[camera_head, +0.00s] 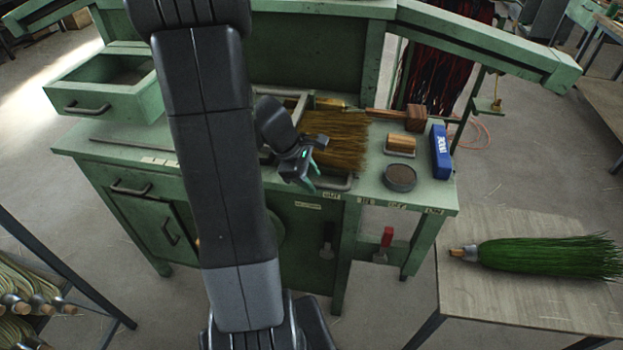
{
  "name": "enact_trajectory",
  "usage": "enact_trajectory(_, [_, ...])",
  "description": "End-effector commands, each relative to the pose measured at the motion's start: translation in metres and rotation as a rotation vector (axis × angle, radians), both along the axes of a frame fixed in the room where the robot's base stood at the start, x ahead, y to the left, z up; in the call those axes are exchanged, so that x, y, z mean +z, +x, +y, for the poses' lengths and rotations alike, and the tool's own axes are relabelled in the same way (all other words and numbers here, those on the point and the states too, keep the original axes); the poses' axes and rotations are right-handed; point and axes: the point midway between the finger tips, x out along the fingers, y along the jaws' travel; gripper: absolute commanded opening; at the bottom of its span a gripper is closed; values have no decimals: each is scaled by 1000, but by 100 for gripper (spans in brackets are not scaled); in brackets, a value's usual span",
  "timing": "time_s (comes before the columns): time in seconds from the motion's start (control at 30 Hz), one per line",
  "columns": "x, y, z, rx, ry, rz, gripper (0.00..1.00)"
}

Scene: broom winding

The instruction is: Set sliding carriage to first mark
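My gripper (313,185) hangs over the front part of the green workbench (418,191), by the near left edge of a straw broom head (335,140). Its fingers are small and seen at an angle, so I cannot tell whether they are open or shut. A grey metal bar (340,183) shows just right of the fingertips; whether they touch is unclear. I cannot clearly pick out the sliding carriage; my arm hides part of the benchtop. Small pale labels (366,201) run along the bench's front edge. A pale strip (160,161) with marks lies at the left front edge.
A dark round tin (399,178), a wooden block (401,145) and a blue box (440,152) stand on the bench's right end. An open drawer (105,90) juts out at left. A red-handled lever (386,240) is below. A green broom (545,257) lies on the right table.

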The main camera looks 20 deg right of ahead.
Motion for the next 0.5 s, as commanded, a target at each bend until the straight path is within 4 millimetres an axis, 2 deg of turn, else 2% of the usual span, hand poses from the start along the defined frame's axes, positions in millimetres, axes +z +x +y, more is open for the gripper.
enact_trajectory(0.37, [-5,0,-2,-1,1,-1,36])
enact_trajectory(0.5, [-5,0,-2,-1,0,0,9])
